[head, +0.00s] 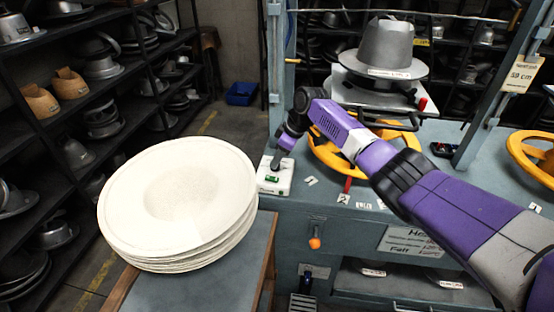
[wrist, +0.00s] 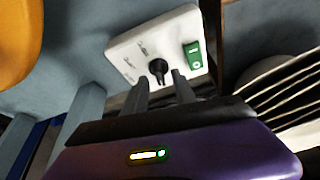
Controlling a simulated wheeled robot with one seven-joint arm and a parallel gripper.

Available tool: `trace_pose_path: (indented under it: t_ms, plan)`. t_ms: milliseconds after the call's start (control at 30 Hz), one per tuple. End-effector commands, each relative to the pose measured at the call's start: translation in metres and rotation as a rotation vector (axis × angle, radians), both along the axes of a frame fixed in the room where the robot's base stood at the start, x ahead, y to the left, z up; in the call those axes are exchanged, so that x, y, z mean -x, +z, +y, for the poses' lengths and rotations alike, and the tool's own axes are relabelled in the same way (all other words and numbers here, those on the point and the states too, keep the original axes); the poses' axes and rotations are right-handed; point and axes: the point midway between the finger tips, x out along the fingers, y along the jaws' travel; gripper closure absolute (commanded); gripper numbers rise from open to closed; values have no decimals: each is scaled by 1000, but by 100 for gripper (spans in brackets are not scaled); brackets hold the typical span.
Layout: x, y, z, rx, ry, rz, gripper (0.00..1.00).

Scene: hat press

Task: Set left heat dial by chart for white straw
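The white control box (head: 275,176) sits at the left end of the press bench, with a green switch on it. In the wrist view the box (wrist: 125,50) shows a black dial knob (wrist: 158,68), small marks too small to read, and the green switch (wrist: 193,54) beside it. My gripper (wrist: 160,78) is over the box, its two dark fingers apart, one on each side of the knob's near end. I see a gap at the knob and cannot tell any contact. The heat chart (head: 412,241) hangs on the bench front; my arm partly hides it and its rows are not readable.
A stack of pale hat blanks (head: 180,205) stands on a side table close left of the box. A yellow handwheel (head: 330,155) and the press with a grey hat form (head: 385,50) are right of my gripper. An orange-tipped lever (head: 315,242) projects from the bench front.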

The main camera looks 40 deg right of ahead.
Motion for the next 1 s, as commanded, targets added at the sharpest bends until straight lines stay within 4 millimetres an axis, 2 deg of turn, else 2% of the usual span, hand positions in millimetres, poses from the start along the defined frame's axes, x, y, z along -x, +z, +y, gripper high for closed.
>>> trace_pose_path:
  t_ms: [167, 400, 567, 600, 1000]
  plan:
    - [-3, -9, 1, 1, 0, 0, 67]
    - [-3, -9, 1, 1, 0, 0, 67]
    - [-3, -9, 1, 1, 0, 0, 97]
    - [-3, -9, 1, 0, -1, 0, 100]
    - [-3, -7, 3, -1, -33, 0, 100]
